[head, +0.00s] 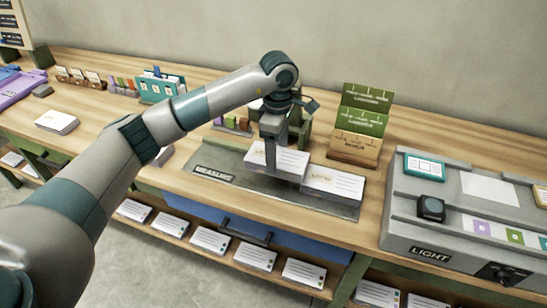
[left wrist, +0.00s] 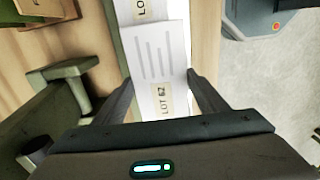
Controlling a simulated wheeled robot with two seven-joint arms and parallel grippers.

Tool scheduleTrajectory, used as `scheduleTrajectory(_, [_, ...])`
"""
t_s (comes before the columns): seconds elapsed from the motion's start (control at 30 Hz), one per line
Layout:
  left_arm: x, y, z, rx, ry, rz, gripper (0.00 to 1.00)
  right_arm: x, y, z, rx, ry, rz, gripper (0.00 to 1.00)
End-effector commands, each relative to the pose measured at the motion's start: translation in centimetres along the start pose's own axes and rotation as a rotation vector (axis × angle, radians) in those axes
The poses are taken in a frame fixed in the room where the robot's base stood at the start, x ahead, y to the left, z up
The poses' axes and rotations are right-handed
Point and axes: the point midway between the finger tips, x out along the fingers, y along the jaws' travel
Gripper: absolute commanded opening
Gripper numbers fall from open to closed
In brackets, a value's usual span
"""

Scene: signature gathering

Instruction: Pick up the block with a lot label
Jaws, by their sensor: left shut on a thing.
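A white block with printed lines (head: 290,161) is at the measuring station (head: 222,161) on the bench. My left gripper (head: 270,160) points down and is shut on it. In the left wrist view this block (left wrist: 155,55) lies between the two fingers and bears a label reading LOT 62. A second white block (head: 335,183) lies just to its right on the station, and part of it with a LOT label shows at the top of the left wrist view (left wrist: 143,10). I cannot tell whether the held block is clear of the surface. My right gripper is not in view.
A green and wooden card stand (head: 355,148) is behind the blocks. A grey light station (head: 420,235) with a dark knob-like object (head: 431,207) is at right. Another white block (head: 57,122) lies at left. A shelf below holds several cards.

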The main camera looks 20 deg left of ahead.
Motion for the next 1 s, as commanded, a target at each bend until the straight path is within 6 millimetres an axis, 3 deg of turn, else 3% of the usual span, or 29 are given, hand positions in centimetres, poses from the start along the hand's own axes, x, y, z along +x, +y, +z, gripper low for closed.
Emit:
scheduleTrajectory(0.1, [-1.4,-1.7,1.8,0.006,-0.001,0.006,0.35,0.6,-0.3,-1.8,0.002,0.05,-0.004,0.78])
scheduleTrajectory(0.5, [-5.0,-6.0,5.8,0.001,-0.001,0.004,0.35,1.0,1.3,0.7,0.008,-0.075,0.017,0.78])
scheduleTrajectory(1.0, [-5.6,-6.6,6.2,-0.001,0.0,0.002,0.35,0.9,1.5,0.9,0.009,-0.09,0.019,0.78])
